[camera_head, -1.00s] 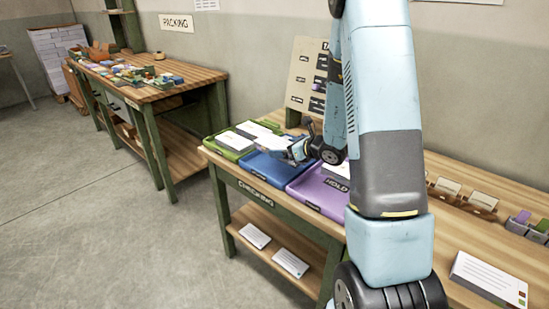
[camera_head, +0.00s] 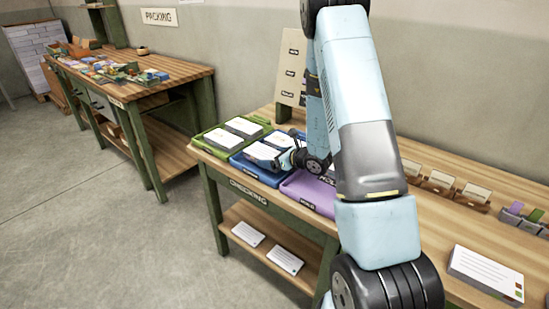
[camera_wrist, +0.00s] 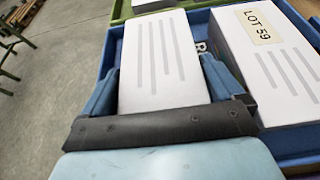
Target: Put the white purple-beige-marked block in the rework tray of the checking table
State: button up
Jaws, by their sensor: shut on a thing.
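My gripper (camera_wrist: 162,85) is shut on a white block (camera_wrist: 160,60) with grey printed lines on top. Its two blue fingers press the block's sides. No purple or beige marks show on the faces in view. In the head view the held block (camera_head: 262,154) is in or just over the blue tray (camera_head: 246,168) on the checking table, left of my gripper (camera_head: 277,159). I cannot tell whether it touches the tray floor. The tray's label is mostly hidden. A second white block marked LOT 59 (camera_wrist: 270,50) lies in the blue tray, right of the held one.
A green tray (camera_head: 205,147) with two white blocks stands left of the blue tray. A purple tray (camera_head: 298,190) marked HOLD stands to its right, partly behind my arm. White blocks lie on the lower shelf (camera_head: 262,262). A large white block (camera_head: 486,270) lies at the table's right.

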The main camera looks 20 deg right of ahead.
jog(key=shift+s+f, duration=0.1)
jog(key=shift+f, duration=0.2)
